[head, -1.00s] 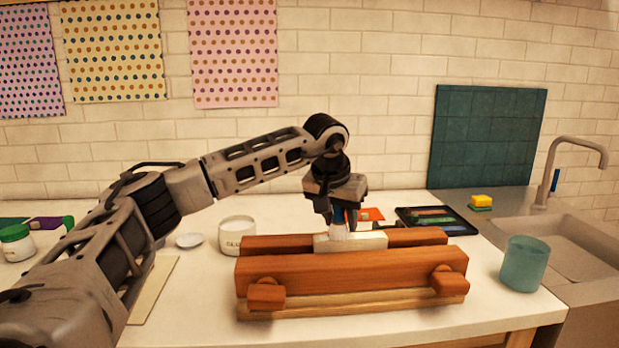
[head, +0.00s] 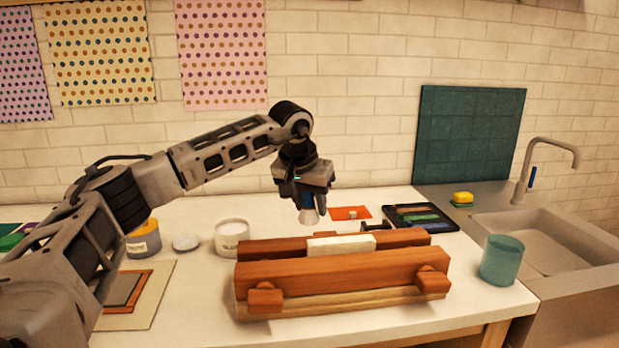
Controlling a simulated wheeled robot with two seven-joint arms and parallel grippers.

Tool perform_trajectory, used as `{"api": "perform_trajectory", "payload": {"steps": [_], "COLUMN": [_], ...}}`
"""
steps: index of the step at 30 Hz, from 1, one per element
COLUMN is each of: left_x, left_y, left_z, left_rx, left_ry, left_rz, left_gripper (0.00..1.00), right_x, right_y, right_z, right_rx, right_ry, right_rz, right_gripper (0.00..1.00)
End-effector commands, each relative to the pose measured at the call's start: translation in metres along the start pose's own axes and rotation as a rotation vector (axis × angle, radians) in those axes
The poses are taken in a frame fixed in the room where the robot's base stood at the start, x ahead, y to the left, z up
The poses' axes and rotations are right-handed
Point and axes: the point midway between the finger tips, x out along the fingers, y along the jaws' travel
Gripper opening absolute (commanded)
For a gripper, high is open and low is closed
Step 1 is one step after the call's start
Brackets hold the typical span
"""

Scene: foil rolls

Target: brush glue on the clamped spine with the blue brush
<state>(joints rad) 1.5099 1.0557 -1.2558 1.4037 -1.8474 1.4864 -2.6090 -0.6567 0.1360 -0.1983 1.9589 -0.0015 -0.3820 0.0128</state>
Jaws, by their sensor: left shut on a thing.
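The wooden press (head: 340,278) stands on the white table. The pale spine (head: 342,245) is clamped between its two bars and faces up. My left gripper (head: 306,200) is shut on the blue brush (head: 308,205), whose pale bristles point down. The brush is above and behind the left end of the spine, and it looks apart from it. The white glue pot (head: 232,237) stands left of the press, with its white lid (head: 186,243) beside it. My right gripper is not in view.
A black tray (head: 420,217) and an orange sheet (head: 350,213) lie behind the press. A teal cup (head: 502,260) stands at the right table edge by the sink (head: 550,245). A grey-and-yellow jar (head: 144,238) and boards (head: 135,290) are at the left.

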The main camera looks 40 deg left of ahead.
Motion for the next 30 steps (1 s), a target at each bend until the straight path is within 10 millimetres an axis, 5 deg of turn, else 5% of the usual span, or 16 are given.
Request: {"api": "perform_trajectory", "payload": {"steps": [11, 30], "left_x": [-0.027, -0.022], "left_y": [-0.004, 0.005], "left_z": [-0.010, -0.003], "left_rx": [-0.007, 0.004], "left_ry": [0.002, -0.002], "left_rz": [-0.001, 0.000], "left_gripper": [0.14, 0.14], "right_x": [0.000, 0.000], "right_y": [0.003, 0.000], "right_z": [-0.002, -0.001], "right_rx": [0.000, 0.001], "right_ry": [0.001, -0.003], "right_rz": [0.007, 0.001], "right_gripper": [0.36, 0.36]}}
